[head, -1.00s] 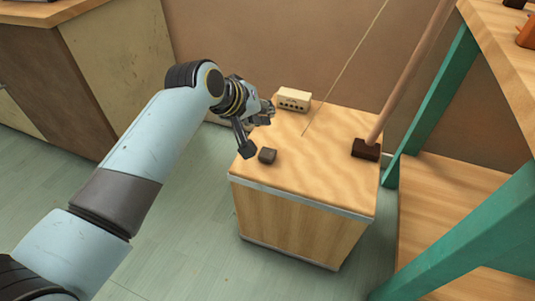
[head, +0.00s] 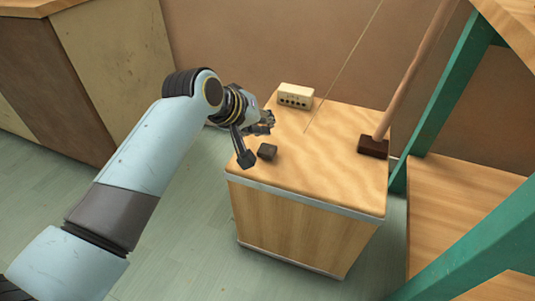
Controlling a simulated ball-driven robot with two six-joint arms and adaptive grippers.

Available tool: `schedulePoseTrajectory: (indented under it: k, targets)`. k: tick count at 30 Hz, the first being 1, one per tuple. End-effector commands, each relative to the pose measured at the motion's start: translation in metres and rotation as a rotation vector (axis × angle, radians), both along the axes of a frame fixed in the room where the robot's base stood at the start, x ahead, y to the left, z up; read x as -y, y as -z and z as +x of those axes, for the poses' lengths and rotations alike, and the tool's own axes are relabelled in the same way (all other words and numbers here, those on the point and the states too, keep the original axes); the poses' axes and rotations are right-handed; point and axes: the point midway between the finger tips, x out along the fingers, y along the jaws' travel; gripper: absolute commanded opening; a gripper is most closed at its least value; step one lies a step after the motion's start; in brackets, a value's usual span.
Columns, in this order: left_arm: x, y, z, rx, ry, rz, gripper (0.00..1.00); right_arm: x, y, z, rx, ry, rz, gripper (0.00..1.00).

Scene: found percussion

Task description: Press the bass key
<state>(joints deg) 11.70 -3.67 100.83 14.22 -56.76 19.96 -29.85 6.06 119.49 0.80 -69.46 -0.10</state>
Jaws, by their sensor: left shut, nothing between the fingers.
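A small dark block (head: 267,152) sits on the top of the wooden box (head: 330,175), near its left front edge. It looks like a key, but I see no label that says it is the bass key. My left gripper (head: 265,123) is over the left edge of the box top, just behind and above the dark block. It is shut and empty. A dark part of the gripper hangs just left of the block; I cannot tell whether it touches. My right gripper is out of view.
A cream box (head: 296,97) with several dark holes stands at the back of the top. A wooden pole (head: 412,75) rises from a dark foot (head: 373,146) at the right. A thin string slants up between them. A green-legged bench (head: 447,100) stands at the right.

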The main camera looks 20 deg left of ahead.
Motion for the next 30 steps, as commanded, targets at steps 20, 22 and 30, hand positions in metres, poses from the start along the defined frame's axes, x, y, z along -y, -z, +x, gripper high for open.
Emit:
schedulePoseTrajectory:
  k: [20,22,30]
  targets:
    - [0.0,0.028,0.0,0.0,0.001,0.001,0.0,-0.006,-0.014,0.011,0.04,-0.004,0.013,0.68]
    - [0.0,0.028,0.0,0.0,0.001,0.001,0.0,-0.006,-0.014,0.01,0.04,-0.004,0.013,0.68]
    - [0.0,0.028,0.0,0.0,0.001,0.001,0.0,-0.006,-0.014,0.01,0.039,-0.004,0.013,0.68]
